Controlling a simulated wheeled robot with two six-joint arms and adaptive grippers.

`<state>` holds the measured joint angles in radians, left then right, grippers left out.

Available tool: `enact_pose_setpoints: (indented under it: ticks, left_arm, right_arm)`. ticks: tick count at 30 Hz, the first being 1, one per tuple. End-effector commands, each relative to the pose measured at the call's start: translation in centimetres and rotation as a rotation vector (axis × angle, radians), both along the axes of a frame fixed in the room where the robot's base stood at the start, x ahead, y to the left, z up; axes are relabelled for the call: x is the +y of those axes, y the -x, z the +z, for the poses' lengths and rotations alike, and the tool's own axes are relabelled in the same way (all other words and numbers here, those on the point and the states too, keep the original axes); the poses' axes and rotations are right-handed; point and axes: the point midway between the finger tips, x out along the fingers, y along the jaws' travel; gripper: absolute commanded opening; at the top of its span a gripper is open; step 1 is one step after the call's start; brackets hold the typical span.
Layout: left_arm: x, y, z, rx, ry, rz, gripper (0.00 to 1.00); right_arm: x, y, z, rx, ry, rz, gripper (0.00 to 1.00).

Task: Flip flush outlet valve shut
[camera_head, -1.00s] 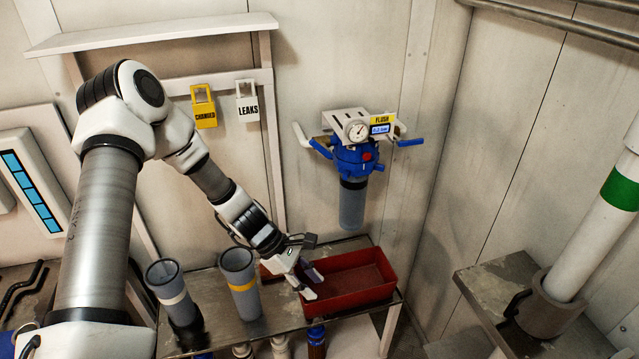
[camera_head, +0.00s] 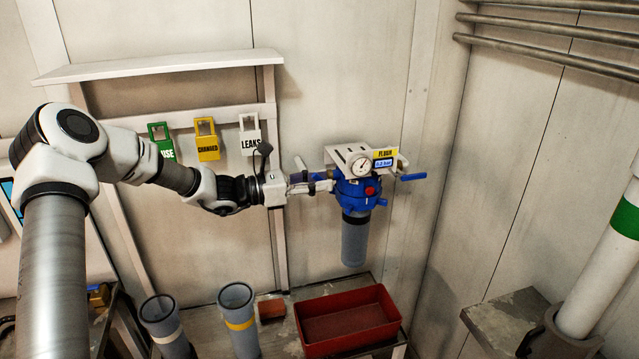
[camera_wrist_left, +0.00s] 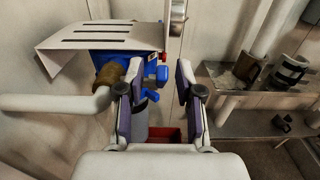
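A blue filter head (camera_head: 358,192) with a grey bowl (camera_head: 355,238) hangs on the wall under a white bracket (camera_head: 345,153). A yellow FLUSH label (camera_head: 384,153) sits beside its round gauge (camera_head: 360,166). A blue lever (camera_head: 412,177) sticks out to the right. The left-hand lever is hidden behind my left gripper (camera_head: 325,180), which is at the left side of the filter head. In the left wrist view my left gripper (camera_wrist_left: 159,76) is open, its fingers apart. Blue parts (camera_wrist_left: 149,95) show between and beyond the fingers; contact cannot be told. My right gripper is out of view.
A white pipe (camera_wrist_left: 60,103) with a brass fitting (camera_wrist_left: 131,74) runs close to the left finger. Below are a red tray (camera_head: 347,345) and two grey cups (camera_head: 238,318) (camera_head: 160,318). Hanging tags (camera_head: 249,136) and a shelf (camera_head: 160,68) are at the left.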

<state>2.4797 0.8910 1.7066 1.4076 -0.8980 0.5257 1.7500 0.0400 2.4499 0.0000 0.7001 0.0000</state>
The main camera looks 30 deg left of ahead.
Motion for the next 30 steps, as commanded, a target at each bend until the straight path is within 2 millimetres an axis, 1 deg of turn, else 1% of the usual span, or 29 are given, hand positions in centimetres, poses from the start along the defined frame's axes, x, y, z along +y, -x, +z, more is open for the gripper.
enact_pose_setpoints:
  ticks: [8, 9, 11, 19, 23, 26, 30]
  left_arm:
    - [-0.2, -0.2, 0.0, 0.0, 0.001, 0.0, 0.35]
    - [-0.2, -0.2, 0.0, 0.0, 0.001, 0.0, 0.21]
    - [-0.2, -0.2, 0.0, 0.001, 0.001, 0.0, 0.0]
    - [-0.2, -0.2, 0.0, 0.002, -0.001, 0.0, 0.0]
    - [-0.3, -0.3, 0.2, 0.012, -0.012, 0.0, 0.0]
    - [-0.3, -0.3, 0.5, 0.033, -0.028, 0.0, 0.0]
    - [-0.5, -0.5, 0.9, 0.082, -0.071, -0.001, 0.0]
  right_arm:
    - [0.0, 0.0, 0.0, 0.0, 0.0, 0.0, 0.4]
    - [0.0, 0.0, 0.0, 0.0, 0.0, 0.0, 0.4]
    - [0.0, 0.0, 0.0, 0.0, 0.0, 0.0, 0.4]
    - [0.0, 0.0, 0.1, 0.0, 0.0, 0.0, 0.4]
    - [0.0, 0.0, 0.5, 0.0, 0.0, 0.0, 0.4]
    - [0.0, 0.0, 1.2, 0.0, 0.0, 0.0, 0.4]
    - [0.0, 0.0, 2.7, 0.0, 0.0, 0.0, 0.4]
